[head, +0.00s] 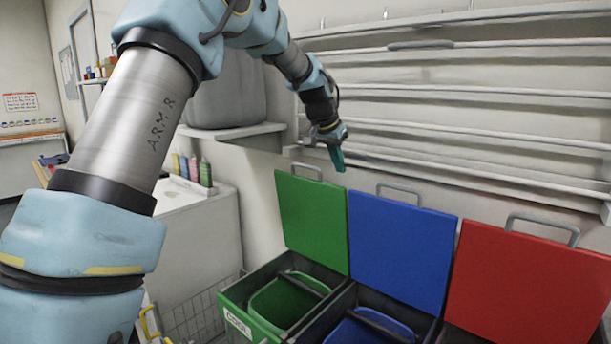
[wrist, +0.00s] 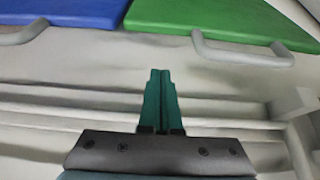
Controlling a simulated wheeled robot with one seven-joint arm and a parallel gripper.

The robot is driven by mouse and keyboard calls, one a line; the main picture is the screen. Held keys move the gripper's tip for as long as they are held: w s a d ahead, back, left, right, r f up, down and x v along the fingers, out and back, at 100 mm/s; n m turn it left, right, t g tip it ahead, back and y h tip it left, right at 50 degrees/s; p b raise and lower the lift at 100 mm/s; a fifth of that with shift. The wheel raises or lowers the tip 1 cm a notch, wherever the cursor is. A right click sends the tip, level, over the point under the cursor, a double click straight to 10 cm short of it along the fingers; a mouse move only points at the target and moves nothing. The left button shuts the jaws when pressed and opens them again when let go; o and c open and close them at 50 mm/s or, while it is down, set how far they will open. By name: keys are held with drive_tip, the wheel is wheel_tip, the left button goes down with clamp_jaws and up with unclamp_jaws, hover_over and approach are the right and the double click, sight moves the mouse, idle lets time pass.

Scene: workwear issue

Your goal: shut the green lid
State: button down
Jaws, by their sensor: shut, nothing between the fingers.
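The green lid (head: 311,222) stands raised, leaning back behind its green bin (head: 285,303) in the head view. A grey handle (head: 307,167) is on its top edge. In the wrist view the green lid (wrist: 222,20) is at the top, with its handle (wrist: 242,54) sticking out below it. My gripper (head: 339,168) is above and to the right of the green lid in the head view, near the wall rails. Its teal fingers (wrist: 160,75) are shut together and empty, and show apart from the handle in the wrist view.
A blue lid (head: 400,246) and a red lid (head: 530,285) also stand raised to the right. White rails (head: 480,135) line the wall behind. A white cabinet (head: 195,230) with several coloured bottles on top is to the left. A wire basket (head: 195,312) stands beside the green bin.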

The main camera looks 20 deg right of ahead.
drive_tip(key=shift+f, duration=0.15)
drive_tip(key=shift+f+b, duration=1.75)
drive_tip(key=shift+f, duration=0.9)
drive_tip(key=s+a+b, duration=0.1)
drive_tip(key=a, duration=0.1)
drive_tip(key=s+a+b, duration=0.1)
drive_tip(key=a, duration=0.1)
drive_tip(key=s+a+b, duration=0.1)
drive_tip(key=a+b, duration=0.1)
drive_tip(key=shift+s+a+f, duration=0.1)
drive_tip(key=shift+s+f, duration=0.1)
wheel_tip(320, 180, up, 10)
drive_tip(key=p, duration=0.7)
